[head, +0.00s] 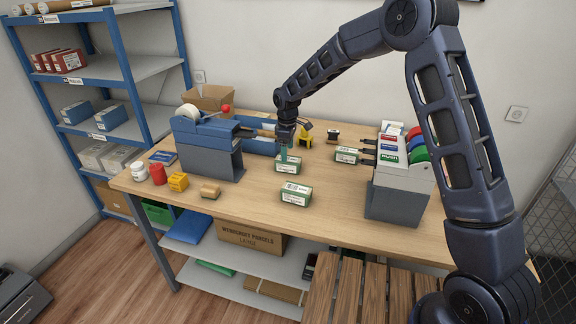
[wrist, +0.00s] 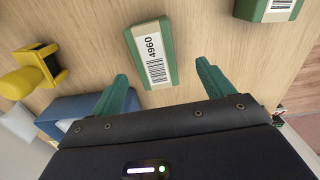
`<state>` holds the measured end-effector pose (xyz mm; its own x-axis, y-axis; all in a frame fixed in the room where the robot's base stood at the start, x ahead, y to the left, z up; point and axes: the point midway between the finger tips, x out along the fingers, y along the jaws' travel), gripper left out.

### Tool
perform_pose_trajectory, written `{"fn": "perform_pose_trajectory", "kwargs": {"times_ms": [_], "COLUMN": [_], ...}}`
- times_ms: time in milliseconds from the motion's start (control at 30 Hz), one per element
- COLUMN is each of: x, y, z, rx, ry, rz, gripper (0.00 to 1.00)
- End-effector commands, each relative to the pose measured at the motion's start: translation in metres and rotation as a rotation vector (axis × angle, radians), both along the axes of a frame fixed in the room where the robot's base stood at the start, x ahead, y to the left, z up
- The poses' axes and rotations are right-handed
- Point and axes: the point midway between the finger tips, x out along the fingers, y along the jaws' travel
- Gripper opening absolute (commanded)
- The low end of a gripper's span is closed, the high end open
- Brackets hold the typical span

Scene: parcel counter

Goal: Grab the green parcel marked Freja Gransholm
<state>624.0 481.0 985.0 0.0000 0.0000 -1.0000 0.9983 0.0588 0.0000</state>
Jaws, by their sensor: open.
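Several green parcels with white labels lie on the wooden counter. In the head view one (head: 288,168) is just under my gripper (head: 285,152), another (head: 296,195) lies nearer the front edge, and a third (head: 347,156) lies to the right. No name on them can be read, so I cannot tell which is Freja Gransholm's. In the wrist view my gripper (wrist: 162,74) is open and empty, its green fingers apart. A green parcel (wrist: 152,50) with a barcode reading 4960 lies ahead between the fingertips. Another green parcel (wrist: 270,8) shows at the upper right.
A blue-grey tape dispenser (head: 208,145) stands left of my gripper, a grey sorter with coloured tabs (head: 400,190) at the right. A yellow object (head: 305,136) is just behind; a small brown roll (head: 210,190) lies front left. The counter's front middle is mostly clear.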

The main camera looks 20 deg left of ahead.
Motion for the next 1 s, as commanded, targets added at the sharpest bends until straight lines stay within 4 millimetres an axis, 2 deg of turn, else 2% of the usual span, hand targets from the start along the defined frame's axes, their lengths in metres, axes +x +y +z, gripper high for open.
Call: {"fn": "perform_pose_trajectory", "kwargs": {"times_ms": [267,533,800,833,1000], "x": [0.003,0.007,0.007,0.007,0.007], "y": [0.0,0.0,0.0,0.0,0.0], "z": [-0.019,-0.053,-0.059,-0.059,-0.059], "rx": [-0.001,-0.002,0.0,0.0,0.0], "ry": [0.001,0.002,0.0,0.0,0.0], "rz": [-0.001,0.001,0.0,0.0,0.0], "gripper": [0.8,0.8,0.8,0.78,0.45]}}
